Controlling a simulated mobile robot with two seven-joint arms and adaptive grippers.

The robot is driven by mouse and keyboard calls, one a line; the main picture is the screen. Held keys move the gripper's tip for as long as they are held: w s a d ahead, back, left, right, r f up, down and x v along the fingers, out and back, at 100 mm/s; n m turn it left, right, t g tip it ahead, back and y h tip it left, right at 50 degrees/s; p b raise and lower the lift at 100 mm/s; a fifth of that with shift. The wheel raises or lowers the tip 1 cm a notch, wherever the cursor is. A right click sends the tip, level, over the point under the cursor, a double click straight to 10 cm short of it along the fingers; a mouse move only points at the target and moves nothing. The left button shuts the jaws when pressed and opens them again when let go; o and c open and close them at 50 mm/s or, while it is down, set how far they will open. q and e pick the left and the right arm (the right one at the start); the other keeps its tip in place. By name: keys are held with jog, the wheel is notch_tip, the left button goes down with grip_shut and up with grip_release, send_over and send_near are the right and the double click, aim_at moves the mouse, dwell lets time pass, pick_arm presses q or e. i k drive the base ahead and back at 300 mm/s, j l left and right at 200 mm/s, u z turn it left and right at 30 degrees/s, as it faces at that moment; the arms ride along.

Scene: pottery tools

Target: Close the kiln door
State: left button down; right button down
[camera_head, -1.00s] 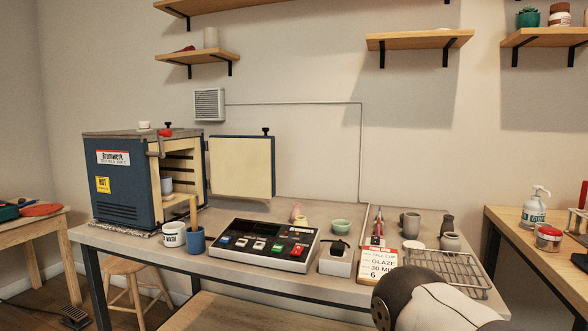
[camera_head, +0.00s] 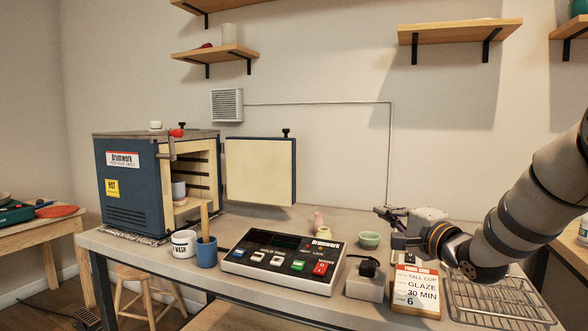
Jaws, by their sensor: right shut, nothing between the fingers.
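The blue kiln (camera_head: 140,190) stands at the left end of the workbench, its front opening facing right. Its door (camera_head: 261,171) is swung wide open, with the cream inner face showing and a black knob on top. A grey cup (camera_head: 178,190) stands inside on a shelf. A lever with a red knob (camera_head: 176,133) is at the kiln's front top corner. My right gripper (camera_head: 380,212) is shut and empty above the right part of the bench, well right of the door, its fingers pointing left. My left gripper is not in view.
A control panel (camera_head: 282,258) lies in front of the door. A wash cup (camera_head: 184,244), a blue cup (camera_head: 207,255) with a wooden handle, a green bowl (camera_head: 369,240), a glaze card (camera_head: 416,290) and a wire rack (camera_head: 500,302) stand on the bench (camera_head: 262,215).

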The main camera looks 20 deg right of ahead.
aim_at(259, 170)
jog(key=i, duration=1.7)
